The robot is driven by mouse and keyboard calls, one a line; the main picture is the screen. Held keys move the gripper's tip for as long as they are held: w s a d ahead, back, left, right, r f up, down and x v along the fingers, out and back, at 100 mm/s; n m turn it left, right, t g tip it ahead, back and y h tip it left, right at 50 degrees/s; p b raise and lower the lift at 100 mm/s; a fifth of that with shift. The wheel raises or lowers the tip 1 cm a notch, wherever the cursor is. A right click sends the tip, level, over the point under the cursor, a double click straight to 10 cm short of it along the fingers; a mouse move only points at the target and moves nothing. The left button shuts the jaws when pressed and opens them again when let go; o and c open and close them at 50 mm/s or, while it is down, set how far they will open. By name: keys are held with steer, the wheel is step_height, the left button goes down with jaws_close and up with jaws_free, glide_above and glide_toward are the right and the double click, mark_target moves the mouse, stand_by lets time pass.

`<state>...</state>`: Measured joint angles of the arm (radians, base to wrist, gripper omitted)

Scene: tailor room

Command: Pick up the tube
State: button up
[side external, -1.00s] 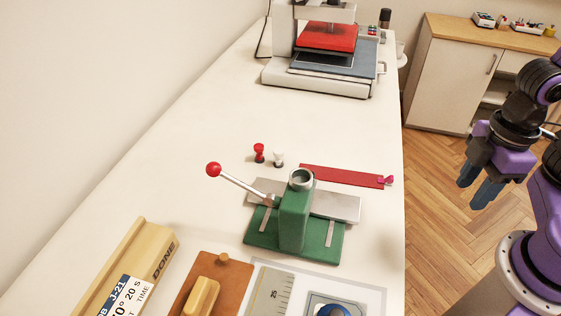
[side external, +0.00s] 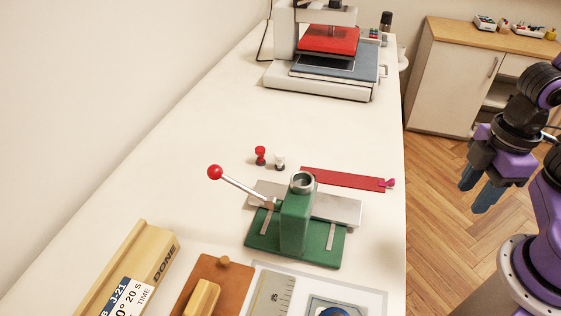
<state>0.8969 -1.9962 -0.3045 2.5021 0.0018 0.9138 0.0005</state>
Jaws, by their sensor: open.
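My gripper (side external: 475,191) is at the right of the view, beyond the table's right edge and above the wooden floor. Its two blue fingers point down and are apart, with nothing between them. I cannot tell for certain which thing is the tube. A green hand press (side external: 295,225) stands on the table with a round, open metal collar (side external: 303,180) on top and a red-knobbed lever. A small red-topped piece (side external: 260,155) and a small white-topped piece (side external: 280,162) stand behind the press. My gripper is well apart from all of these.
A red strip (side external: 343,179) with a pink end lies behind the press. A heat press (side external: 325,62) stands at the far end of the white table (side external: 200,150). A wooden block (side external: 130,265) and brown board (side external: 212,285) are in front.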

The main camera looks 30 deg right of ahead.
stand_by(0.4)
steer(key=o, duration=0.3)
steer(key=m+t+y, duration=0.6)
steer(key=t, duration=0.4)
glide_toward(283, 154)
steer(key=x, duration=0.5)
steer(key=shift+w+a+f, duration=0.1)
steer(key=shift+w+a, duration=0.15)
steer(key=shift+a, duration=0.05)
steer(key=shift+x, duration=2.65)
